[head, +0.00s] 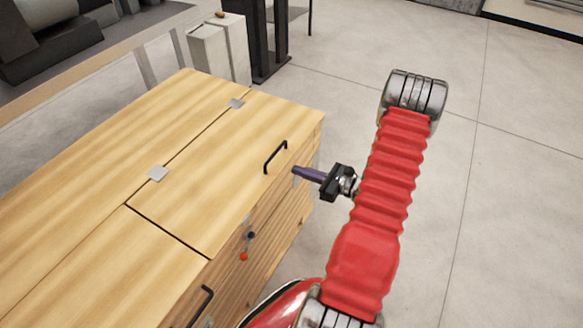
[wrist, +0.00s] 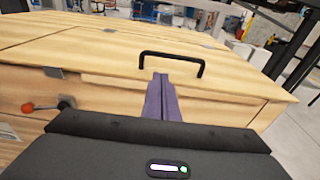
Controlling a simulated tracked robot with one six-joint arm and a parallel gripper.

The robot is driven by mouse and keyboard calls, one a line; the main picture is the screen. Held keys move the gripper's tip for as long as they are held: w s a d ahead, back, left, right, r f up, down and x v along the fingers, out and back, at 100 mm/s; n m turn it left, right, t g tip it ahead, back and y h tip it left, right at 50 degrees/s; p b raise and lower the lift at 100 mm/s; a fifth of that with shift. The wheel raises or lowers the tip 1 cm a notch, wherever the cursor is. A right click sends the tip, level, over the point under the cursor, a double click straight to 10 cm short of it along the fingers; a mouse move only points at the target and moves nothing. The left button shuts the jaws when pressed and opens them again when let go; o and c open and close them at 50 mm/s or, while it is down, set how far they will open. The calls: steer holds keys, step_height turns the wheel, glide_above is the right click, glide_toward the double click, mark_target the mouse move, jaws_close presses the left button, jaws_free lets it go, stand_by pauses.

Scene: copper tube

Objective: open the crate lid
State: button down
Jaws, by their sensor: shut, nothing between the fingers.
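The wooden crate (head: 62,195) fills the left of the head view. Its lid panel (head: 205,165) lies flat and closed, with two metal hinges (head: 157,173) along its far left side. A black handle (head: 275,157) stands near the lid's right edge; it also shows in the wrist view (wrist: 171,55). My gripper (head: 296,171) has purple fingers, shut and empty, pointing at the crate's right side just below the handle. In the wrist view the fingers (wrist: 162,78) appear just under the middle of the handle. I cannot tell whether they touch the crate.
A latch with a red knob (head: 243,257) is on the crate's front side. A second panel (head: 135,262) with its own black handle (head: 203,304) lies at lower left. White boxes (head: 220,50) and a dark stand (head: 268,45) are behind. Floor on the right is clear.

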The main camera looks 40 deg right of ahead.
mark_target(278, 168)
steer(key=x, duration=0.9)
steer(key=shift+w+a+f, duration=0.1)
steer(key=shift+w+a, duration=0.05)
steer(key=shift+w, duration=0.05)
steer(key=shift+r, duration=0.25)
